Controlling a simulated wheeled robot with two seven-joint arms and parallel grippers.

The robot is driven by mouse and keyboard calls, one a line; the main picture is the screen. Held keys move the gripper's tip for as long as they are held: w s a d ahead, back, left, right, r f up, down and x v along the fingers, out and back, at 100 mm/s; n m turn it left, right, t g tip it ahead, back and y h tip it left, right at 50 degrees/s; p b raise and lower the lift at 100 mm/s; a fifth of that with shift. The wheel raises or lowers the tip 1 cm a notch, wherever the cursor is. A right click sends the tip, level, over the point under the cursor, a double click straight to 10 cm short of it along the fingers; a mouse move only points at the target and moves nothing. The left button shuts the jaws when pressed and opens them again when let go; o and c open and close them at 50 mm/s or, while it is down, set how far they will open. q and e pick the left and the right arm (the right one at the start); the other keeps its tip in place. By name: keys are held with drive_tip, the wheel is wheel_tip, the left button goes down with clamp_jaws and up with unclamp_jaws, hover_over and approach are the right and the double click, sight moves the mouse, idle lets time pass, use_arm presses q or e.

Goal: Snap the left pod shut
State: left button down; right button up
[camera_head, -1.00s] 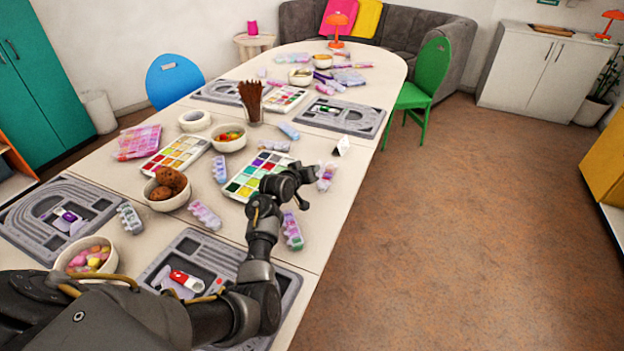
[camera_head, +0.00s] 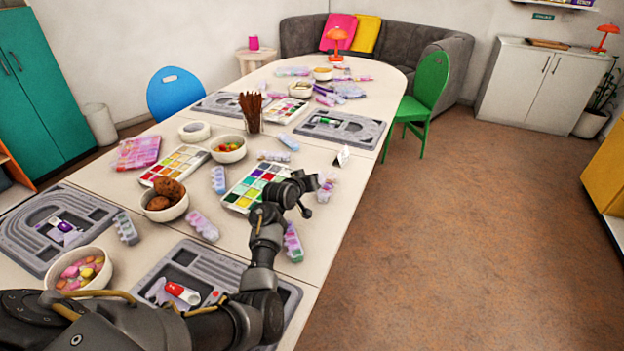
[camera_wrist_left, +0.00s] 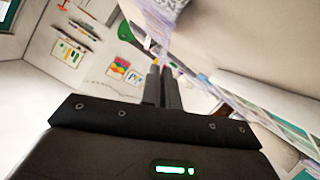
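Several pastel pods with small compartments lie on the table. One (camera_head: 202,225) lies behind the near board, one (camera_head: 292,242) lies just below my left gripper, and one (camera_head: 126,228) lies at the left. Another (camera_head: 218,180) is beside the paint palette. I cannot tell which one is the left pod, or which lids are open. My left gripper (camera_head: 305,195) is above the table near its right edge, apart from the pods. In the left wrist view its fingers (camera_wrist_left: 162,85) are together with nothing visible between them. My right gripper is not in view.
Grey bead boards (camera_head: 180,254) and (camera_head: 100,212) lie in front. A candy bowl (camera_head: 100,280), a cookie bowl (camera_head: 178,210), a palette (camera_head: 232,198) and a cup of sticks (camera_head: 250,125) crowd the table. The floor (camera_head: 450,240) to the right is clear.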

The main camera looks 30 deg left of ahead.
sight(321, 191)
use_arm(q)
drive_tip(key=shift+r, duration=0.1)
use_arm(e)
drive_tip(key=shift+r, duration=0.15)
use_arm(q)
drive_tip(key=shift+d+r+m+p, duration=0.2)
drive_tip(key=shift+m+p, duration=0.2)
drive_tip(key=shift+p, duration=0.2)
drive_tip(key=shift+d+r+m+y+p, duration=0.1)
drive_tip(key=shift+d+m+y+p, duration=0.3)
drive_tip(key=shift+y+p, duration=0.2)
drive_tip(key=shift+w+d+m+g+y+p, duration=0.1)
drive_tip(key=shift+d+m+g+y+p, duration=0.25)
drive_tip(key=shift+m+p, duration=0.45)
drive_tip(key=shift+d+m+y, duration=0.25)
drive_tip(key=shift+d+m, duration=0.05)
drive_tip(key=shift+d, duration=0.05)
drive_tip(key=shift+w+d+m+y+p, duration=0.15)
drive_tip(key=shift+m+y+p, duration=0.15)
drive_tip(key=shift+p, duration=0.15)
drive_tip(key=shift+d, duration=0.15)
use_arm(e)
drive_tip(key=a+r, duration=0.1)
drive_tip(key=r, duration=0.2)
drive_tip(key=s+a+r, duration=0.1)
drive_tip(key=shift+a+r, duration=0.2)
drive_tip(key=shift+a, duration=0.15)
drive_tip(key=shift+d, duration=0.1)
